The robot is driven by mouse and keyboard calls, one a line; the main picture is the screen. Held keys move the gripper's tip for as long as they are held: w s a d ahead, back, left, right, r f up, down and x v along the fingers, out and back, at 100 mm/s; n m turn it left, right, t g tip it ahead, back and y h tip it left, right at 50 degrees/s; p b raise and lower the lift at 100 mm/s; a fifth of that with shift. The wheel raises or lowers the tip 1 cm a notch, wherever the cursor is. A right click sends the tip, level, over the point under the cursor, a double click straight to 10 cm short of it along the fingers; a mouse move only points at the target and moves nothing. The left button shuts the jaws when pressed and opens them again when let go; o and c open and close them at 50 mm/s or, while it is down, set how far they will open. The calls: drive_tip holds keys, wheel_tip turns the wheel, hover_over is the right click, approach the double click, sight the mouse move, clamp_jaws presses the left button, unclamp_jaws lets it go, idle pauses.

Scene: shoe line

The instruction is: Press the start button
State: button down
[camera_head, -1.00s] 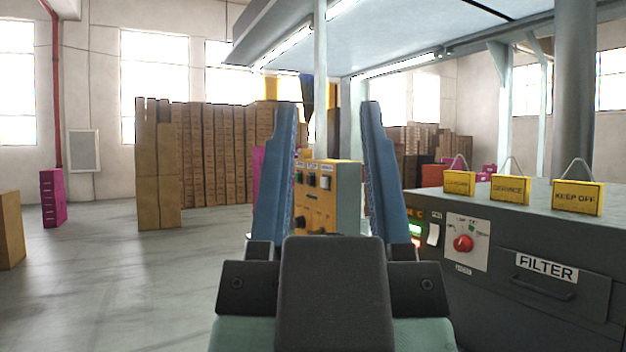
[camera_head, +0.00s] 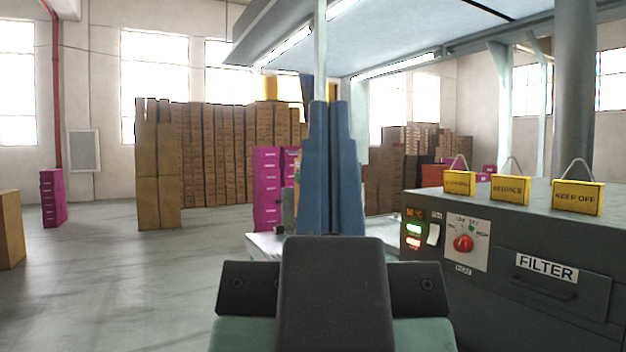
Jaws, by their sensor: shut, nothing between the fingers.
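My gripper (camera_head: 333,170) is in the middle of the view, its two blue fingers upright and pressed together with nothing between them. The yellow control box with several buttons, seen between the fingers earlier, is now almost wholly hidden behind them. No start button can be made out now. A dark grey machine (camera_head: 480,292) stands at the right. Its front has a red rotary knob (camera_head: 463,243), a white rocker switch (camera_head: 433,234), a green lit indicator (camera_head: 414,229) and a red lit one (camera_head: 413,243).
A pale work surface (camera_head: 265,243) shows behind my gripper. Yellow signs, one reading KEEP OFF (camera_head: 577,198), stand on the grey machine. Magenta boxes (camera_head: 267,190) and stacked brown cartons (camera_head: 215,150) are farther back. The floor at the left (camera_head: 110,280) is mostly clear.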

idle(0.8)
wheel_tip(320, 180, up, 21)
drive_tip(key=p, duration=2.1)
drive_tip(key=shift+r, duration=0.2)
drive_tip(key=shift+f, duration=0.1)
